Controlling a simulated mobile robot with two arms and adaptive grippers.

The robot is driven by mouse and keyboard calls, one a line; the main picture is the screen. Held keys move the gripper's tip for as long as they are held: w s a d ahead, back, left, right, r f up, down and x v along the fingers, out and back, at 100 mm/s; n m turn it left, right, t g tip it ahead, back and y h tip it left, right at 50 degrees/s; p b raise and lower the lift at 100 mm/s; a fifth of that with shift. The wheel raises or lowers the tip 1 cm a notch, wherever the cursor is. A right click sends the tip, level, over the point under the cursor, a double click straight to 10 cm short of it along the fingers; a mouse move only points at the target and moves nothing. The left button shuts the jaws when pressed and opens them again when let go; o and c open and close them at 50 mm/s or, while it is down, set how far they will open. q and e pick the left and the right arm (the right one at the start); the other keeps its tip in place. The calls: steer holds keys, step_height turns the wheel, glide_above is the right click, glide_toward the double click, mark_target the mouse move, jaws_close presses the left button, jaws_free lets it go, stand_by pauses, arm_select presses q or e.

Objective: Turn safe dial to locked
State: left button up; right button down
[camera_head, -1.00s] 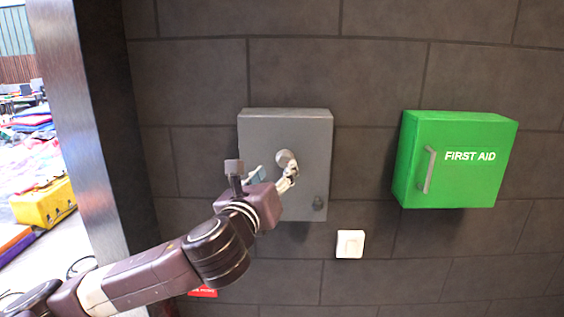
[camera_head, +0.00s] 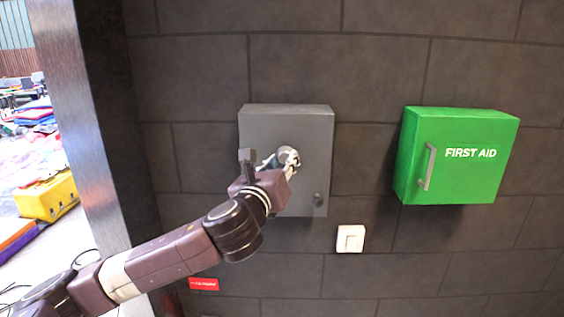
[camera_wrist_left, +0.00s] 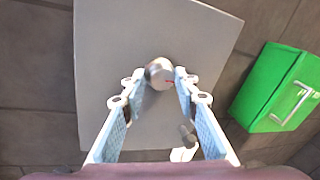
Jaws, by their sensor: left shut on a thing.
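The grey safe box (camera_head: 288,119) hangs on the dark block wall. Its round metal dial (camera_head: 287,155) sits at the middle of its front and is partly hidden by my fingers. In the left wrist view the dial (camera_wrist_left: 159,74) has a small red mark on its right side. My left gripper (camera_head: 281,160) is at the dial, with one finger on each side, shut on it. The left wrist view shows the fingertips (camera_wrist_left: 157,77) around the dial. A smaller knob (camera_head: 319,199) is at the safe's lower right. My right gripper is not in view.
A green first aid box (camera_head: 456,157) with a grey handle hangs to the right. A white switch (camera_head: 350,239) is below the safe, and a small red sign (camera_head: 204,284) is lower left. A metal-edged opening (camera_head: 85,130) is at the left.

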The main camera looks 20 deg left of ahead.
arm_select(q)
steer(key=shift+c, duration=0.6)
steer(key=n+b, duration=0.1)
steer(key=n, duration=0.1)
steer(key=n+b, duration=0.1)
steer(key=shift+f+n+t+b, duration=0.3)
steer(key=shift+n+t+b, duration=0.05)
steer(key=shift+n+t, duration=0.05)
steer(key=n+y+b, duration=0.1)
steer(key=n+b, duration=0.1)
steer(key=n, duration=0.3)
steer(key=n+y+b, duration=0.2)
steer(key=n+b, duration=0.1)
steer(key=n, duration=0.3)
steer(key=n+t+y+b, duration=0.1)
steer(key=n+y+b, duration=0.1)
steer(key=n, duration=0.3)
steer(key=shift+w+d+f+n, duration=0.1)
steer(key=shift+d+f+n, duration=0.05)
steer(key=shift+d+n, duration=0.25)
steer(key=shift+b, duration=0.3)
steer(key=shift+n, duration=0.3)
